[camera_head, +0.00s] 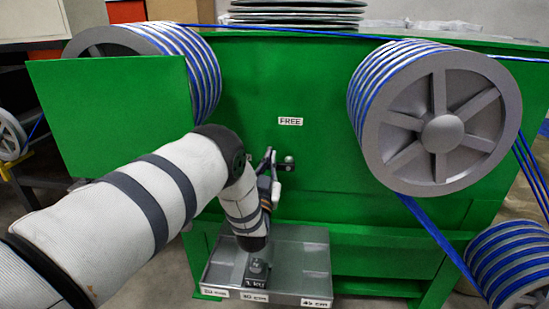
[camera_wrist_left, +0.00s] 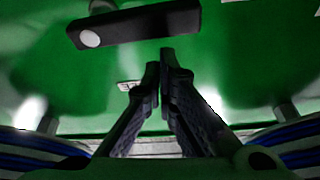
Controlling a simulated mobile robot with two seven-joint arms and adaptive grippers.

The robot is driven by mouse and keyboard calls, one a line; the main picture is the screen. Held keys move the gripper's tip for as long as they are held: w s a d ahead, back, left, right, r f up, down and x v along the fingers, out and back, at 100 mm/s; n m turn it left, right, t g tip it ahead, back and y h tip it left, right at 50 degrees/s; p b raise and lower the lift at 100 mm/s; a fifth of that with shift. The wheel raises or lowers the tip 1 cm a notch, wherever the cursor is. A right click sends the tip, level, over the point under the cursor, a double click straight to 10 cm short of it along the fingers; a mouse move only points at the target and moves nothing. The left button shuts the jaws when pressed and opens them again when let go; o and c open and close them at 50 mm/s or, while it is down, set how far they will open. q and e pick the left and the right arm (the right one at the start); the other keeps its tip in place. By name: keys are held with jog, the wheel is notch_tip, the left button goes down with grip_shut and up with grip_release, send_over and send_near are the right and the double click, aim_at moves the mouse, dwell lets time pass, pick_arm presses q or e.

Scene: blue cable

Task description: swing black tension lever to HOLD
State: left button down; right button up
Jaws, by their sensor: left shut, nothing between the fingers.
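The black tension lever (camera_wrist_left: 135,25) is a short dark bar with a pale round spot at one end, mounted on the green panel (camera_head: 330,145). In the head view the lever (camera_head: 287,163) is small, just right of my left gripper (camera_head: 270,158). The FREE label (camera_head: 290,121) is above it; no HOLD label can be read. My left gripper also shows in the left wrist view (camera_wrist_left: 166,58), its fingers together and empty. Their tips are close to the lever's edge in that picture; I cannot tell whether they touch. My right gripper is not in view.
A large grey wheel (camera_head: 441,134) with blue cable stands at the right, another reel (camera_head: 205,75) at the left. A grey tray (camera_head: 300,262) with a weight (camera_head: 257,271) sits below my left forearm. Blue cable (camera_head: 440,240) runs down at the right.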

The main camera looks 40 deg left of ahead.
pick_arm(q)
jog(key=shift+s+a+f+n+y, duration=0.15)
jog(key=shift+a+f+n+y, duration=0.15)
jog(key=shift+f+n, duration=0.25)
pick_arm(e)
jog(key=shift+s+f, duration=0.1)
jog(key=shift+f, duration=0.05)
pick_arm(q)
notch_tip(320, 180, up, 5)
jog(key=p, duration=0.2)
jog(key=v, duration=1)
jog(key=shift+f, duration=0.45)
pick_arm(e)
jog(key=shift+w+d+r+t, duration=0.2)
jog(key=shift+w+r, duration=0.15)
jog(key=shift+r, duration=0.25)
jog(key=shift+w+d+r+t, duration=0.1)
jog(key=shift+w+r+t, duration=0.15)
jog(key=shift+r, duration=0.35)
pick_arm(q)
jog(key=shift+d, duration=0.15)
